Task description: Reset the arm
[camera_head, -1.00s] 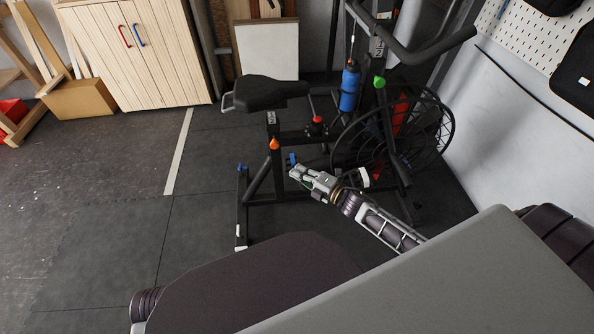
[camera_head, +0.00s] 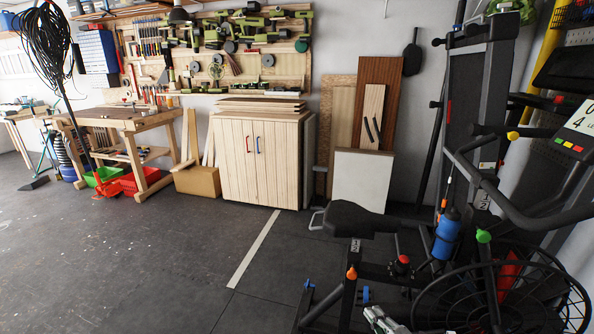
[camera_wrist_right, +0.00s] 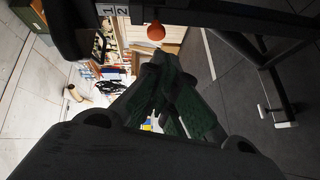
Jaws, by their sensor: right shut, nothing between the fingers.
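My right gripper (camera_head: 378,316) shows at the bottom edge of the head view, low in front of the exercise bike (camera_head: 362,220). Only its front part is in the picture. In the right wrist view its dark fingers (camera_wrist_right: 158,72) are closed together with nothing between them. The bike's orange knob (camera_wrist_right: 155,31) and dark frame appear just beyond the fingertips there. My left gripper is in neither current view.
A wooden cabinet (camera_head: 256,165) stands against the back wall, with a white panel (camera_head: 362,182) to its right. A wooden workbench (camera_head: 118,118) stands at the left with a red crate (camera_head: 130,184) nearby. The dark floor (camera_head: 130,260) at left is clear.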

